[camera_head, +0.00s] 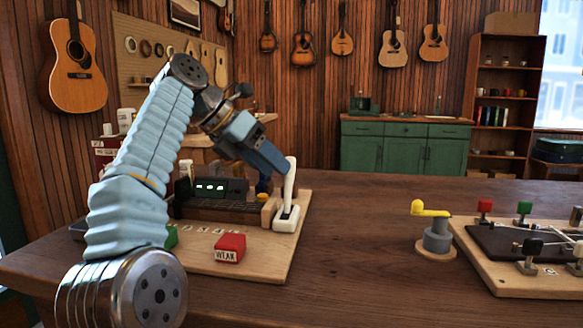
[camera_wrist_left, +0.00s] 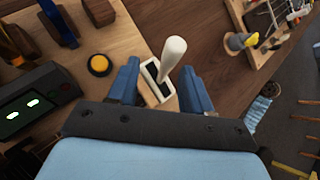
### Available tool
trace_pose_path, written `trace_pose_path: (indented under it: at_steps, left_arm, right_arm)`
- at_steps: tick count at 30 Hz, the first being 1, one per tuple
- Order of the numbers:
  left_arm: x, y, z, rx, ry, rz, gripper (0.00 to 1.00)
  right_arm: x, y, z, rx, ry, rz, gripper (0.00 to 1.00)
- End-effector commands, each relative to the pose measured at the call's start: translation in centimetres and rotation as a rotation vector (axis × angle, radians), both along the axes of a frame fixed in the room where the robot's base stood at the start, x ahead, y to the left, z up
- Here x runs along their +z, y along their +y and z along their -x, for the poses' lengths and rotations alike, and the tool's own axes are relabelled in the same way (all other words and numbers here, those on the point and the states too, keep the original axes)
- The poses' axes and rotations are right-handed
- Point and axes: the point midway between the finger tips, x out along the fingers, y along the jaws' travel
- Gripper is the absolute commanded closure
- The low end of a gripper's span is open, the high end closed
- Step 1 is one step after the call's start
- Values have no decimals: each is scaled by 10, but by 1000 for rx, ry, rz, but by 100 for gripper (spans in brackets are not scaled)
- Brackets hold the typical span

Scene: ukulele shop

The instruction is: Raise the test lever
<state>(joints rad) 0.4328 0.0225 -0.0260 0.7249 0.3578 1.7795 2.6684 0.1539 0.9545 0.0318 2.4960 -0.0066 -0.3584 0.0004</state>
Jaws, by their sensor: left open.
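The test lever is a white handle (camera_head: 290,182) on a white slotted base (camera_head: 286,222) at the right edge of a wooden board (camera_head: 273,262). The handle stands up from the base, close to upright in the head view. My left gripper (camera_head: 278,167) is beside the upper part of the handle. In the left wrist view, my left gripper (camera_wrist_left: 160,86) has its blue fingers apart, with the lever handle (camera_wrist_left: 172,54) and its base (camera_wrist_left: 155,76) showing between and beyond them. I cannot tell whether a finger touches the handle. My right gripper is not in view.
A red block (camera_head: 230,247) labelled WEAK lies on the board's front. A tester with lit displays (camera_head: 211,188) stands left of the lever; a yellow button (camera_wrist_left: 99,65) is close by. A yellow-handled crank (camera_head: 437,236) stands to the right, with bare table between.

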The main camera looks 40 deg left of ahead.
Motion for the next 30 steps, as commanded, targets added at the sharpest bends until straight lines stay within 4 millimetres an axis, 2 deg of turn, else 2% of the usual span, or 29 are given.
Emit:
trace_pose_path:
  at_steps: [3, 6, 12, 30]
  left_arm:
    - [0, 16, 29, 7, 0, -1, 51]
    - [0, 26, 48, 4, 0, 0, 51]
    - [0, 38, 71, 1, -1, -1, 51]
    - [0, 40, 76, -2, -1, 0, 51]
  right_arm:
    - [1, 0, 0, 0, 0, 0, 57]
    - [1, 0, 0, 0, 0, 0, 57]
    - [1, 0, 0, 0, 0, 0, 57]
    - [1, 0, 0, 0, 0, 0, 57]
